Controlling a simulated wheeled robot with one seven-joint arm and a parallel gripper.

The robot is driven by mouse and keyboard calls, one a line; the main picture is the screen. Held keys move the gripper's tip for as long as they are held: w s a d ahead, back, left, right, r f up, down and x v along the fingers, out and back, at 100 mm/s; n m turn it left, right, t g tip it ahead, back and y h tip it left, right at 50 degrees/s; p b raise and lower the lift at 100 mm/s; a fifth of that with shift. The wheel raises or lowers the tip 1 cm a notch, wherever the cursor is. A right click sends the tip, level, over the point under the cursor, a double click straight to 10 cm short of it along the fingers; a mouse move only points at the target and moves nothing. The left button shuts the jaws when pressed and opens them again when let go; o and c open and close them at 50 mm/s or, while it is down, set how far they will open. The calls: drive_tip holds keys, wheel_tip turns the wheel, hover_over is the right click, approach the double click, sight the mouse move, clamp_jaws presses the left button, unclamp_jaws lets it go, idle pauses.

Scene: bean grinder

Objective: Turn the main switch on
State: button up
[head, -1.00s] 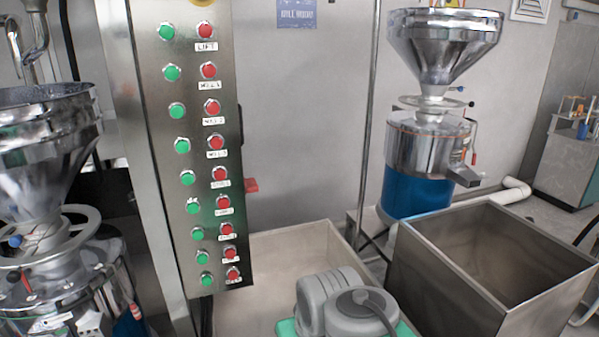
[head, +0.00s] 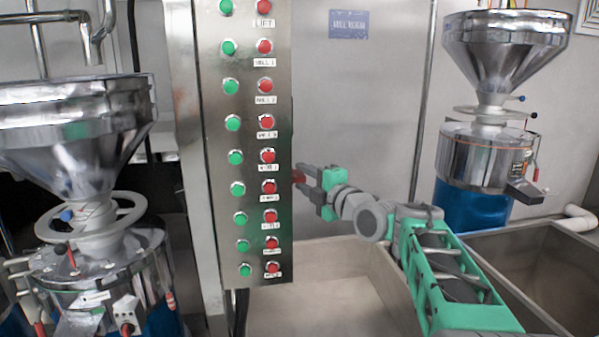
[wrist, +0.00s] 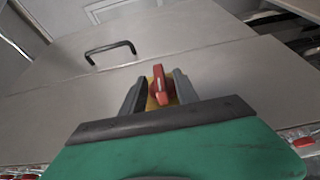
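The main switch, a red handle (wrist: 161,84) on a yellow plate, sits on the side face of the control cabinet. In the wrist view it stands between the two fingers of my gripper (wrist: 158,86), with a gap on each side. I cannot tell whether a finger touches the handle.
The control panel (head: 250,200) carries a column of green and a column of red buttons with labels. A steel mill (head: 70,140) stands at the left, another mill (head: 495,100) at the right. A black handle (wrist: 110,50) is on the grey surface near the switch.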

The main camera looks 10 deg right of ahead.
drive_tip(key=shift+x, duration=1.05)
clamp_jaws()
